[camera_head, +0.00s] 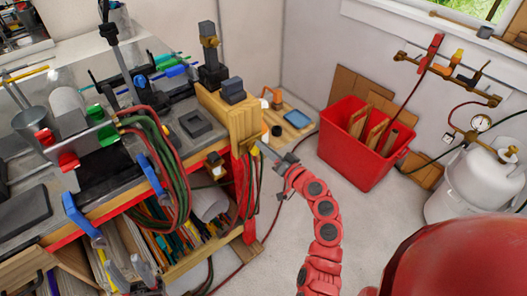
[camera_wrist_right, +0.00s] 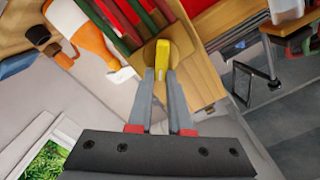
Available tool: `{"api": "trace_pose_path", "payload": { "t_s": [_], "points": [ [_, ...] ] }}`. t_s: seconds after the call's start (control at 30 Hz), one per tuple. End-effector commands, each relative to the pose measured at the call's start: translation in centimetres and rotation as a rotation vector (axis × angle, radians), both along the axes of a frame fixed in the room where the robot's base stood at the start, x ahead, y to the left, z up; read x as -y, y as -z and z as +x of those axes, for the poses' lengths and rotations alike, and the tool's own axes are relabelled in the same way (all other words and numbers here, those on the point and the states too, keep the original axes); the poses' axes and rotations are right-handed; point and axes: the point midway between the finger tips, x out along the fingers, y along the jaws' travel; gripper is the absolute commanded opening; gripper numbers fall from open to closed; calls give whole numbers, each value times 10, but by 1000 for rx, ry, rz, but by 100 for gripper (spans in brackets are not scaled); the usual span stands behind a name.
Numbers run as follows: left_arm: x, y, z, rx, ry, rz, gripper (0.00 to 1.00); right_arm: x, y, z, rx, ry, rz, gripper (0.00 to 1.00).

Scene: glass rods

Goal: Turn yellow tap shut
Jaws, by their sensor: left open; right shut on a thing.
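The yellow tap (camera_wrist_right: 161,58) shows in the right wrist view as a small yellow lever on a round brass-coloured base, on a wooden panel. My right gripper (camera_wrist_right: 161,75) is shut on this lever, with one finger on each side. In the head view my red right arm reaches up from the bottom, and its gripper (camera_head: 265,149) is at the yellow tap (camera_head: 254,150) on the bench's right end. I cannot read the exact angle of the lever from the head view.
Red and green hoses (camera_head: 160,150) hang along the bench front. A red crate (camera_head: 345,160) with wooden pieces stands right of my right arm. A white gas cylinder (camera_head: 470,185) with a gauge is at the right, below a wall manifold (camera_head: 450,75). The floor between is mostly clear.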

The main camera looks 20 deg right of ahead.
Motion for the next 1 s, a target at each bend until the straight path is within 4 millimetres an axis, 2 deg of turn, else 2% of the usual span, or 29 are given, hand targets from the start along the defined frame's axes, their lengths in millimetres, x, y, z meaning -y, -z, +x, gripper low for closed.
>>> {"api": "trace_pose_path", "payload": {
  "t_s": [0.2, 0.6, 1.0],
  "points": [
    [0, 10, 0, 0, 0, 0, 42, 4, 4, 1, -67, 5, 194, 0],
    [0, 16, 0, 0, 0, 0, 42, 7, 11, 2, -195, 4, 539, 0],
    [0, 17, 0, 0, 0, 0, 42, 7, 15, 2, -280, 1, 767, 0]
  ]
}}
